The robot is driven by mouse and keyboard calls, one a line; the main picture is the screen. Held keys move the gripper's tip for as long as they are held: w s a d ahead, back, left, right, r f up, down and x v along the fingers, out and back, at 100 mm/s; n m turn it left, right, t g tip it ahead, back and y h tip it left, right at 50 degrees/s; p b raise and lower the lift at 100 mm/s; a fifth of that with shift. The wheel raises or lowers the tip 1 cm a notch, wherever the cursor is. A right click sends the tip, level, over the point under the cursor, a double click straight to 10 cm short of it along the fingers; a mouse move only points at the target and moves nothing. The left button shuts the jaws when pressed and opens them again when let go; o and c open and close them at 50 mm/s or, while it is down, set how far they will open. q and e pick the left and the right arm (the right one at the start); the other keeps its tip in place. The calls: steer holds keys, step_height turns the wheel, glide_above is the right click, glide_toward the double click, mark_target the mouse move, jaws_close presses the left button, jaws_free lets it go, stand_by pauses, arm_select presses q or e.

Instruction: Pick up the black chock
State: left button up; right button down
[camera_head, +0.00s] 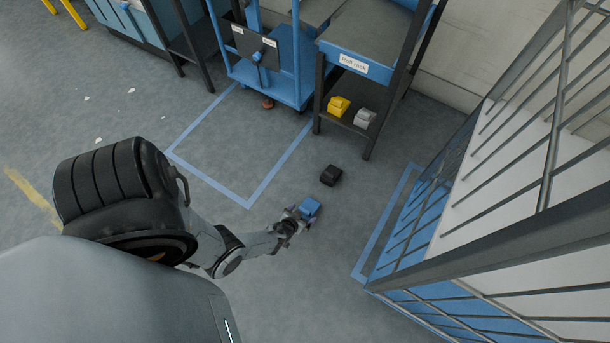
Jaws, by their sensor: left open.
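The black chock (331,175) lies on the grey floor in the head view, just right of the blue floor outline. My left gripper (301,214) is low, below and to the left of the black chock and apart from it. It is open. A blue chock (310,207) is right at its fingertips; I cannot tell whether they touch. My right gripper is not in view.
A shelf unit (357,68) at the back holds a yellow chock (339,105) and a grey chock (364,118) on its lower shelf. A blue cart (270,75) stands beside it. A barred cage (470,200) stands at the right. Floor around the black chock is clear.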

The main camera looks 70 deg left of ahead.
arm_select(q)
steer(key=p+v, duration=0.4)
steer(key=v, duration=0.3)
steer(key=w+r+m+h, duration=0.1)
steer(key=w+r+m, duration=0.1)
steer(key=w+r, duration=0.45)
steer(key=w+r+m+h, duration=0.2)
steer(key=w+r, duration=0.2)
steer(key=r, duration=0.5)
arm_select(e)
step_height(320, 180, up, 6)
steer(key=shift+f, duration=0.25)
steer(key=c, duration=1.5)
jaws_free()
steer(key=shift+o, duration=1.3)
arm_select(q)
steer(key=s+d+r+m+g, duration=0.1)
steer(key=s+d+r, duration=0.2)
steer(key=r, duration=0.5)
steer(key=s+d+r+m+g+h, duration=0.1)
steer(key=s+d+r+m, duration=0.1)
steer(key=d+r, duration=0.3)
steer(key=s+d+r+m+g+h, duration=0.1)
steer(key=s+d+r, duration=0.3)
steer(key=r, duration=0.8)
steer(key=shift+d+m+g, duration=0.4)
steer(key=shift+d, duration=0.2)
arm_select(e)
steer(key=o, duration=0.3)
